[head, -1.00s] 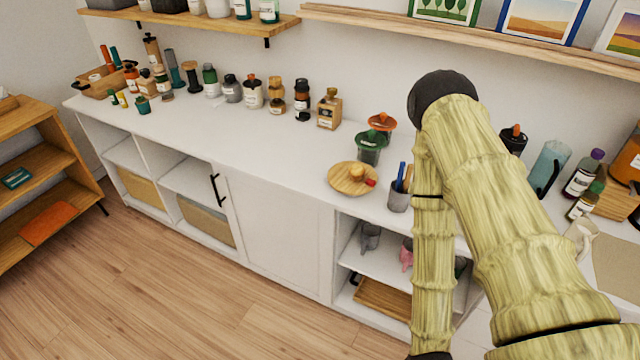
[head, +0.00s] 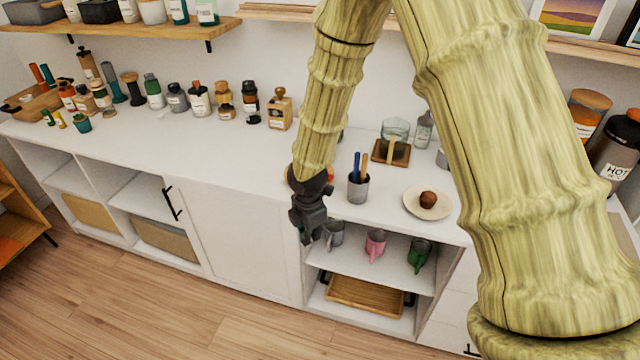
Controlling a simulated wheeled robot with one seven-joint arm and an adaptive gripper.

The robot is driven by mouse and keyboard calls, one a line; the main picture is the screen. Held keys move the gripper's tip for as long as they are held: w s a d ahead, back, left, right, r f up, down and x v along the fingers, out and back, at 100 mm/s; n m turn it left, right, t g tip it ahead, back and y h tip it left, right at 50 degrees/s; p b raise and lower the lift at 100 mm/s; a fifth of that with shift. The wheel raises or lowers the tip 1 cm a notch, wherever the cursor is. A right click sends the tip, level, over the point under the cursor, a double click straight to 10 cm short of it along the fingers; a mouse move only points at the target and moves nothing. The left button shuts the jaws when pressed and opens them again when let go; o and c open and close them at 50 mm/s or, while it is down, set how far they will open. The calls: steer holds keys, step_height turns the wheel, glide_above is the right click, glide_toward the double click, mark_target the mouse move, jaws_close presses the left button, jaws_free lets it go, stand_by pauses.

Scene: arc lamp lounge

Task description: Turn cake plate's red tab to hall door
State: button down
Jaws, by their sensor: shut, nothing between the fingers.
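The cake plate (head: 290,181), a round wooden plate, is on the white counter, mostly hidden behind my wrist; only slivers of its rim show. My gripper (head: 305,238) is dark, points down and is shut and empty. In the picture it hangs over the counter's front edge, just below the plate; I cannot tell whether it touches anything. The hall door is not in view.
Right of the plate stand a grey cup with pens (head: 358,188) and a pale plate with a brown ball (head: 428,214). Jars and a wooden grinder (head: 280,112) line the wall behind. Mugs (head: 376,243) sit on the open shelf below. The counter to the left (head: 190,145) is clear.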

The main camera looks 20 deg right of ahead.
steer(key=w+d+r+n+t+h, duration=0.25)
steer(key=w+r+n, duration=0.5)
steer(key=r, duration=0.65)
steer(key=shift+m+g, duration=0.25)
steer(key=shift+m, duration=0.6)
steer(key=w+d+f, duration=0.1)
steer(key=w+f, duration=0.1)
steer(key=f, duration=0.1)
steer(key=w+d+f+p, duration=0.1)
steer(key=w+f, duration=0.1)
steer(key=f, duration=0.1)
steer(key=w+d+f, duration=0.2)
steer(key=f, duration=0.1)
steer(key=shift+w+f, duration=0.15)
steer(key=shift+f, duration=0.05)
steer(key=shift+w+d+f+p, duration=0.1)
steer(key=shift+w+d+p, duration=0.2)
steer(key=shift+w+p, duration=0.1)
steer(key=shift+w+d+r+n+p, duration=0.1)
steer(key=shift+d+r+n+p, duration=0.2)
steer(key=shift+n+p, duration=0.3)
steer(key=shift+w+d+f+n+y+p, duration=0.1)
steer(key=shift+d+f+n+y+p, duration=0.2)
steer(key=shift+d+n+p, duration=0.2)
steer(key=shift+a, duration=0.1)
